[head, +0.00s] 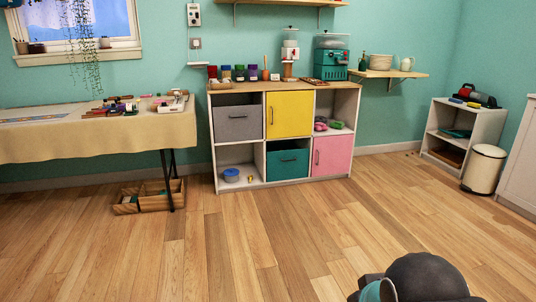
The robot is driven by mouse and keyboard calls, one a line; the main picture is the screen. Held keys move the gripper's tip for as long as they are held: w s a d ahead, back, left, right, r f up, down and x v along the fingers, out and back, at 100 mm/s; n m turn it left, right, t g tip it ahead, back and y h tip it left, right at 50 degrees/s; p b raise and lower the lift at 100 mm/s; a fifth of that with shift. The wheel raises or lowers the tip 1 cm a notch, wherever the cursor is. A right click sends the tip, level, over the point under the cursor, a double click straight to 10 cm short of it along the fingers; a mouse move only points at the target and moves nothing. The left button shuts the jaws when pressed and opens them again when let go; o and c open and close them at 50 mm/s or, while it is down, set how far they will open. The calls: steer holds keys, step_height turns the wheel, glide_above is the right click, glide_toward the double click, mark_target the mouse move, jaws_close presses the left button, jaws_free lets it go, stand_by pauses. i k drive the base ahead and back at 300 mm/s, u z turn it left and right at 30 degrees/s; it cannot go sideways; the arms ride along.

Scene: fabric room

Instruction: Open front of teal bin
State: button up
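The teal bin (287,164) sits in the lower middle compartment of a white cube shelf (258,167) against the back wall. A dark rounded part of my own arm shows at the bottom right edge, far from the shelf. My gripper's fingers are not in view.
A grey bin (237,123), yellow door (289,114) and pink door (332,155) surround the teal bin. A cloth-covered table (80,142) stands left, with a wooden crate (155,204) below. A cream trash can (484,169) stands right. The wood floor before the shelf is clear.

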mark_target(290, 162)
steer(key=u, duration=0.4)
steer(key=i, duration=3.5)
steer(key=z, duration=0.45)
steer(key=i, duration=0.65)
steer(key=z, duration=0.2)
